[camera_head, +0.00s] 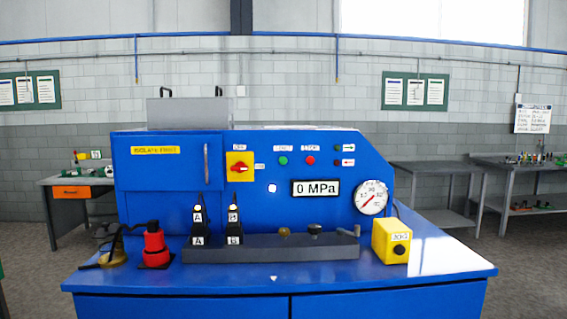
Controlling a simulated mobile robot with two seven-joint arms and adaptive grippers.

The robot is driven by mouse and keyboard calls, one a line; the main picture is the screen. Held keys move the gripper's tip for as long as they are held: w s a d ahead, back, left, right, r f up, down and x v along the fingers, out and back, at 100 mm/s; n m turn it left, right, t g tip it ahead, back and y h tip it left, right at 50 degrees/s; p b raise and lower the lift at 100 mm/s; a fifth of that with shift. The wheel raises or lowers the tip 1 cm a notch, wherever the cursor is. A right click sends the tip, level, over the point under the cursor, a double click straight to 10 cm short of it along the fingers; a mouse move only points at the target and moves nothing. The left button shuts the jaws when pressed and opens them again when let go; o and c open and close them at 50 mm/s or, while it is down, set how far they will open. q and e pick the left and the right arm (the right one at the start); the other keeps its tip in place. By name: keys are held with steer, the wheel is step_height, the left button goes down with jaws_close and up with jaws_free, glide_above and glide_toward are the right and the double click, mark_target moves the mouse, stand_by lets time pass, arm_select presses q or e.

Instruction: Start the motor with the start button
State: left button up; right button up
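The blue machine (150,180) stands in the middle. On its panel are a green button (283,160) and a red button (310,160), each under a small label too blurred to read. To their left is a red rotary switch (239,169) on a yellow plate, its handle lying roughly horizontal. A small white round light or button (272,188) sits below. The display (316,188) reads 0 MPa. A yellow box (391,241) with a black round button stands at the right of the bench. Neither of my grippers is in view.
A red and black fitting (156,246) stands at the bench's left. Two black pieces marked A (199,222) and B (234,222) stand by a dark grey bar (290,250). A pressure gauge (371,197) is at the panel's right. Space before the buttons is clear.

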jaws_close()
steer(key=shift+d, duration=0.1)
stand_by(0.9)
